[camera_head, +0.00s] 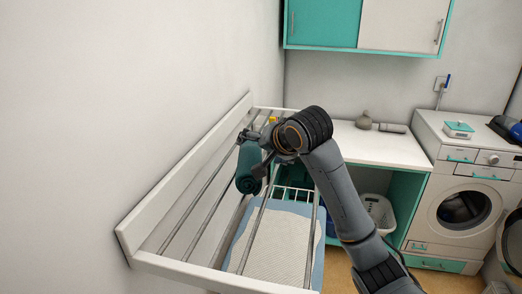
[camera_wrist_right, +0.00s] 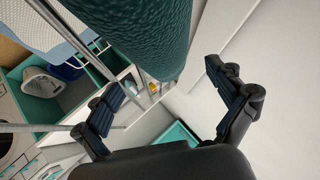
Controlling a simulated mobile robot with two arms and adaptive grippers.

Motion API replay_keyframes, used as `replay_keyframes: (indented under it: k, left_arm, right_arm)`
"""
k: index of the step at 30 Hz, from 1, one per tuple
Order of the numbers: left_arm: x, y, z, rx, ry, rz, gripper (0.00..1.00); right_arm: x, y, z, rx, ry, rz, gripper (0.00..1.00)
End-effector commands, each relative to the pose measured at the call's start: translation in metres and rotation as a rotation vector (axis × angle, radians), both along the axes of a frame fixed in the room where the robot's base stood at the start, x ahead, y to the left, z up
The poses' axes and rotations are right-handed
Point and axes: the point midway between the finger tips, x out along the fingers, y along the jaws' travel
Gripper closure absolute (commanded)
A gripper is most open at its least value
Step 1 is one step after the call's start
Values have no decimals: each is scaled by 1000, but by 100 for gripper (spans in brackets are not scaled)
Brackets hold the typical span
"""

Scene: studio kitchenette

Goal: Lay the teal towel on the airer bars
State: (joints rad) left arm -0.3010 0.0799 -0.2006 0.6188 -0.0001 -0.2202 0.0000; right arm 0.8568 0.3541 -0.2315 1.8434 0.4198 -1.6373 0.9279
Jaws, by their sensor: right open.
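The teal towel (camera_head: 249,168) is a rolled bundle at the airer's bars in the head view. It seems to rest on them, but its contact with the bars is partly hidden. The towel fills the top middle of the right wrist view (camera_wrist_right: 150,30). My right gripper (camera_head: 258,150) is open at the towel's far end, its two fingers (camera_wrist_right: 172,80) spread apart with the towel just beyond them. The airer (camera_head: 180,268) has a white frame and several thin metal bars along the left wall. My left gripper is not in view.
A white pad with a blue border (camera_head: 275,245) lies below the bars. A white counter (camera_head: 375,146) holds a grey vase (camera_head: 364,120). A white basket (camera_head: 380,212) sits beneath it, and a washing machine (camera_head: 470,205) stands at right. The near bars are bare.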

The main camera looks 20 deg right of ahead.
Motion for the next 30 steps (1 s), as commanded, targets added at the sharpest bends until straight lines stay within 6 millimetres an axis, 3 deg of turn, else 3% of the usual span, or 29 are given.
replay_keyframes:
  k: [8, 21, 30]
  left_arm:
    - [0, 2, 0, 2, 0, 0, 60]
    - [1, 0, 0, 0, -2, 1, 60]
    - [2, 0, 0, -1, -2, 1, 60]
  right_arm:
    - [-6, -1, 5, 1, -1, 1, 6]
    - [-75, -10, 55, -1, -4, 0, 6]
    - [-96, -12, 70, 0, -1, -1, 6]
